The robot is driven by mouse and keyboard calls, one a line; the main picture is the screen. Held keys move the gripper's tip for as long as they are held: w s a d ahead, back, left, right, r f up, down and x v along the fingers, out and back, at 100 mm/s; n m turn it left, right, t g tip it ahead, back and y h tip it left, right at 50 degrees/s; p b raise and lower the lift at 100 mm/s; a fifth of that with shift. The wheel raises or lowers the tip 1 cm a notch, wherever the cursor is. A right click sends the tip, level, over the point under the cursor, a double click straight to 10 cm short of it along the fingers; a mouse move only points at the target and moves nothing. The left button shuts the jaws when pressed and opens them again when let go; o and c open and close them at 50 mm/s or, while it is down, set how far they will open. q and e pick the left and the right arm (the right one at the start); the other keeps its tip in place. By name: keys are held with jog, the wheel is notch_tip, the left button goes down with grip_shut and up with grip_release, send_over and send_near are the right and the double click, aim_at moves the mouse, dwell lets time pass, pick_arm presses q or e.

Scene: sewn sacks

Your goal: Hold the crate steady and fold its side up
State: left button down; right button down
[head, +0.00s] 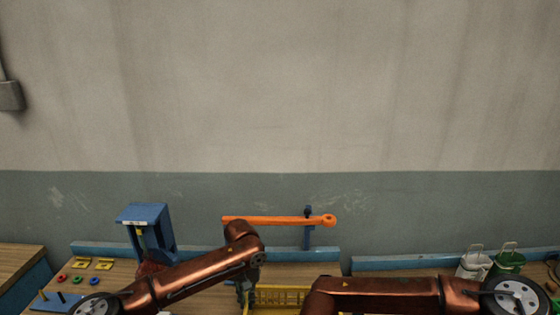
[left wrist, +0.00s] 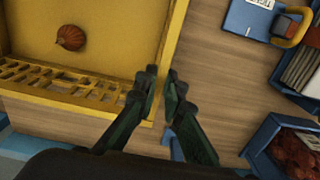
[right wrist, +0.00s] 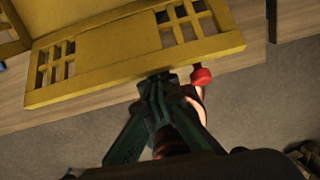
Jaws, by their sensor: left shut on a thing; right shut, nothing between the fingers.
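The yellow crate (head: 280,297) stands on the wooden table, partly hidden by my arms in the head view. In the left wrist view its floor and slotted wall (left wrist: 70,88) show. My left gripper (left wrist: 161,78) is shut on the crate's side wall near a corner; it also shows in the head view (head: 247,288). The crate's slotted side panel (right wrist: 115,55) shows in the right wrist view, near the table's front edge. My right gripper (right wrist: 157,80) is shut and empty at the panel's lower edge; I cannot tell whether it touches. It is hidden in the head view.
A round reddish-brown thing (left wrist: 70,37) lies in the crate. A blue stand (head: 148,230), peg board (head: 58,300) and small rings are on the left. An orange bar (head: 280,220) spans behind the crate. White (head: 473,264) and green (head: 508,262) containers stand right.

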jog(key=shift+w, duration=0.1)
jog(key=shift+w+d+r, duration=0.25)
jog(key=shift+w+r, duration=0.35)
jog(key=shift+w, duration=0.35)
jog(key=shift+w+r, duration=0.35)
jog(key=shift+w, duration=0.25)
jog(key=shift+w+r, duration=0.25)
jog(key=shift+w, duration=0.35)
